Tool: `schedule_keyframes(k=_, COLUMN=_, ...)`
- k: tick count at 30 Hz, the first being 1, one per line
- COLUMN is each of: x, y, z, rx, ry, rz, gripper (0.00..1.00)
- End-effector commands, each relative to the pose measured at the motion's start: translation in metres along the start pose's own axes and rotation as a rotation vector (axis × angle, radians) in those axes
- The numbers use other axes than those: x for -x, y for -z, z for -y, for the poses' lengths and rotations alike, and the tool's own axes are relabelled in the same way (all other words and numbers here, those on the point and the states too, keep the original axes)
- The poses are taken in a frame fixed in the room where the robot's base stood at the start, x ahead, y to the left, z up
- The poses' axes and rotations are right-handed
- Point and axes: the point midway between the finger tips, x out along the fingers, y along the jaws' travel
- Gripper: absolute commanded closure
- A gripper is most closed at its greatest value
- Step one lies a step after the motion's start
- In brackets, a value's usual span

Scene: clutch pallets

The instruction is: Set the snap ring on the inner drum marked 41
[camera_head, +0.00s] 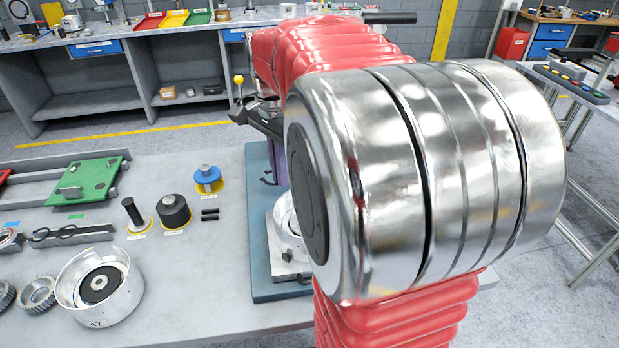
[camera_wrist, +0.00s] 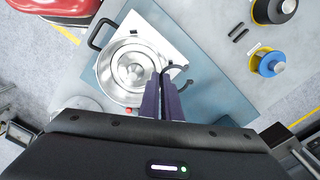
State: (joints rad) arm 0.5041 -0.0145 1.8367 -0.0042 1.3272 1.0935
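My gripper's purple fingers (camera_wrist: 163,80) are close together in the wrist view. A thin dark open curve with knobbed ends, apparently the snap ring (camera_wrist: 176,66), is at their tips. A shiny round drum (camera_wrist: 110,72) lies beside and below the fingers, on a pale square plate; no number is readable on it. It also shows partly in the head view (camera_head: 287,228), behind my arm. Another metal drum (camera_head: 110,303) stands at the table's lower left, with a dark mark I cannot read surely. In the head view, my gripper's purple part (camera_head: 277,168) is mostly hidden.
The blue pallet (camera_head: 256,240) carries the plate; a black handle (camera_wrist: 95,38) stands at its side. A black knobbed part (camera_head: 174,211), a blue part (camera_head: 207,179) and a green plate (camera_head: 85,181) stand left. Gears (camera_head: 38,296) lie at the lower left.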

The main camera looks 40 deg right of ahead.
Motion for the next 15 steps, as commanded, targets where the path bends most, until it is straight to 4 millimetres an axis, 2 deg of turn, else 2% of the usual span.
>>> schedule_keyframes(k=1, x=0.005, y=0.007, z=-0.017, rx=-0.09, ry=0.002, rz=-0.001, gripper=1.0)
schedule_keyframes(k=6, x=0.016, y=0.018, z=-0.059, rx=-0.351, ry=-0.001, rz=0.0, gripper=1.0)
schedule_keyframes(k=10, x=0.019, y=0.021, z=-0.074, rx=-0.45, ry=-0.002, rz=0.001, gripper=1.0)
schedule_keyframes(k=15, x=0.019, y=0.021, z=-0.078, rx=-0.475, ry=-0.004, rz=0.001, gripper=1.0)
